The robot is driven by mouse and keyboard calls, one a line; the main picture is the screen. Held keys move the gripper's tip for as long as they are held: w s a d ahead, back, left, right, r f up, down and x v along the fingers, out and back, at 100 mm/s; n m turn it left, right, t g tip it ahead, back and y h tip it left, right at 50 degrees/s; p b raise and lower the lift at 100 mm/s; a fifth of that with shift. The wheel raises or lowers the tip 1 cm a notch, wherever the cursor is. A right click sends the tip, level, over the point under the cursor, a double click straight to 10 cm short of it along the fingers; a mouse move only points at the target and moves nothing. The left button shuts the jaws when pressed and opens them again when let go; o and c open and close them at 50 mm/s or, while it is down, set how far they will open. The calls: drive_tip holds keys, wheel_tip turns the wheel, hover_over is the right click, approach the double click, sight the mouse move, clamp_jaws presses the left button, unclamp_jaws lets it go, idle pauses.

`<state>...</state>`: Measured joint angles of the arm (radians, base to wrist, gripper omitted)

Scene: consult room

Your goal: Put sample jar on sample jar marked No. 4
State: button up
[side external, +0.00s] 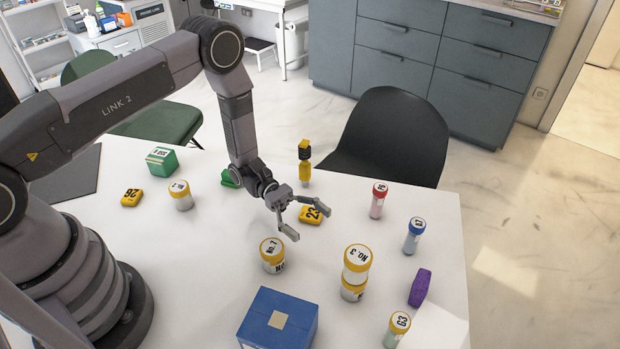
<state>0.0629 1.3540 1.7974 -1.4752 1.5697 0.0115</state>
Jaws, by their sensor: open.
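Several sample jars with yellow lids stand on the white table. One jar (272,257) stands upright alone, its lid label seemingly No. 1 or No. 7. A jar marked No. 3 (356,265) sits upright on top of another yellow-lidded jar (352,290), whose lid is covered. A third lone jar (181,196) stands at the left, its number too small to read. I cannot make out a No. 4 on any lid. My gripper (305,221) is open and empty, above the table behind the nearest lone jar and beside the yellow block marked 23 (310,216).
A blue box (278,320) stands at the front. A yellow-black bottle (305,165) and green box (162,160) are behind.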

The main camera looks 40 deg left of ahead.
drive_tip(key=s+a+r+m+g+y, duration=0.1)
drive_tip(key=s+a+r+m+y, duration=0.15)
drive_tip(key=r, duration=0.35)
drive_tip(key=s+a+r+m+g+y, duration=0.1)
drive_tip(key=r+m+y, duration=0.1)
drive_tip(key=r+m, duration=0.35)
drive_tip(key=s+a+r+m+g+y, duration=0.1)
drive_tip(key=a+r+y, duration=0.15)
drive_tip(key=r, duration=0.55)
drive_tip(key=s+a+r+m+t+y, duration=0.7)
drive_tip(key=s+a+r+t+y, duration=0.3)
drive_tip(key=s+a+r, duration=0.3)
drive_tip(key=s+a+t, duration=0.1)
drive_tip(key=s+a, duration=0.1)
drive_tip(key=shift+s+a+y, duration=0.3)
drive_tip(key=shift+a+y, duration=0.05)
drive_tip(key=shift+y, duration=0.05)
